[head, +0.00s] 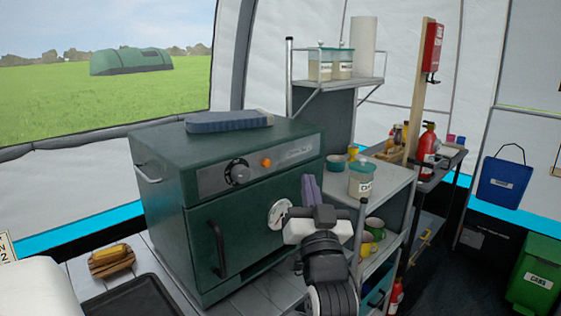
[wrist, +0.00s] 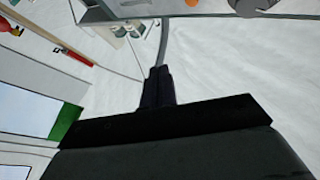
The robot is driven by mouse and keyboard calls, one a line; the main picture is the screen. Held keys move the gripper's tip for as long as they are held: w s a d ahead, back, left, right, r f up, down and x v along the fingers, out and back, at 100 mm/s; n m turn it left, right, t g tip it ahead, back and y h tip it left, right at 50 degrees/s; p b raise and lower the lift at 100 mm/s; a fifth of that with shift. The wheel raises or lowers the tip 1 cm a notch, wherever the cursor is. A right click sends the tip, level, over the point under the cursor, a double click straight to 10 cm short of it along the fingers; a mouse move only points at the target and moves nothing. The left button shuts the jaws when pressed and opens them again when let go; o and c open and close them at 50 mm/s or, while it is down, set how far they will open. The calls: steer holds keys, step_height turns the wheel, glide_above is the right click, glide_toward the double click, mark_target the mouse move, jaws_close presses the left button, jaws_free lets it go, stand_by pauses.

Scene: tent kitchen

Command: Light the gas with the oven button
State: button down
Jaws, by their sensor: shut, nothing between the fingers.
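The green oven (head: 230,235) stands on the tiled counter. Its grey panel holds a dark knob (head: 238,171) and a small orange button (head: 266,162) to the knob's right. A white round dial (head: 279,214) is on the front below. My gripper (head: 311,178) is shut and empty, in front of the oven's right side, fingers pointing up, lower right of the button in the head view. In the wrist view, the shut fingers (wrist: 158,72) show at the middle. The orange button (wrist: 193,3) and knob (wrist: 256,5) are cut by the top edge, apart from the fingers.
A metal shelf rack (head: 385,180) with jars and cups stands close right of my gripper. A blue-grey flat item (head: 228,122) lies on the oven. The oven door handle (head: 219,249) sticks out at front left. A dark tray (head: 130,300) lies on the counter.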

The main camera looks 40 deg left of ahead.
mark_target(266, 163)
steer(key=shift+w, duration=0.1)
stand_by(0.3)
steer(key=a, duration=0.8)
steer(key=shift+w+a, duration=0.35)
steer(key=shift+a, duration=0.15)
stand_by(1.7)
steer(key=shift+a, duration=0.3)
steer(key=shift+a, duration=0.4)
stand_by(0.6)
steer(key=shift+d, duration=0.8)
